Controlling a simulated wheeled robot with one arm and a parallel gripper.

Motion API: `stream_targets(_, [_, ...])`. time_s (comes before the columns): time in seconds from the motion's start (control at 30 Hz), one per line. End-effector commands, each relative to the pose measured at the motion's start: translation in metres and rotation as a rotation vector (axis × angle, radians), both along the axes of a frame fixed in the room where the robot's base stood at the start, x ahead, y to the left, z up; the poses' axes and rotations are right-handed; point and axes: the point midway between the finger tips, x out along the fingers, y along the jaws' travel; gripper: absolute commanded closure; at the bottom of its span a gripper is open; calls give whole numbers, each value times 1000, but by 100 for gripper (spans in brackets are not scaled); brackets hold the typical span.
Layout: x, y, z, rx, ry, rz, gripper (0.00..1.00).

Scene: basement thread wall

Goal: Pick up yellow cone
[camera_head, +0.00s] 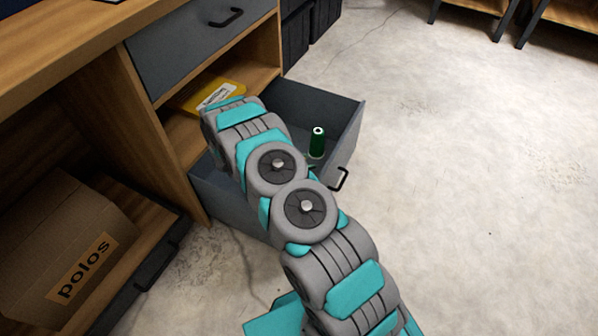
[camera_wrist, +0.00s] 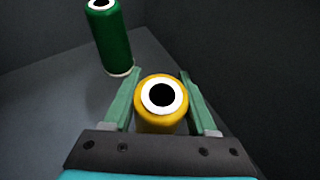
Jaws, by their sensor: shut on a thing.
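The yellow cone (camera_wrist: 148,121) is a yellow thread spool with a white top and a dark hole, seen in the wrist view. My gripper (camera_wrist: 164,82) is shut on it, with one green finger on each side. The cone stands inside or just over the open drawer; whether it touches the drawer floor I cannot tell. In the head view my arm hides both the gripper and the yellow cone.
A green cone (camera_wrist: 112,43) stands upright in the drawer beside the yellow one; it also shows in the head view (camera_head: 317,143). The open grey drawer (camera_head: 335,115) has walls around. A yellow box (camera_head: 215,93) lies on the shelf above. A cardboard box (camera_head: 60,245) is at left.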

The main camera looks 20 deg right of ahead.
Motion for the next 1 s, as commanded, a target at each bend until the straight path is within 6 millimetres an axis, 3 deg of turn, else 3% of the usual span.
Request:
stream_targets(0.17, [0, 0, 0, 0, 0, 0, 100])
stream_targets(0.57, [0, 0, 4, 0, -1, 0, 100])
stream_targets(1.0, [0, -1, 55, -1, 0, 0, 100])
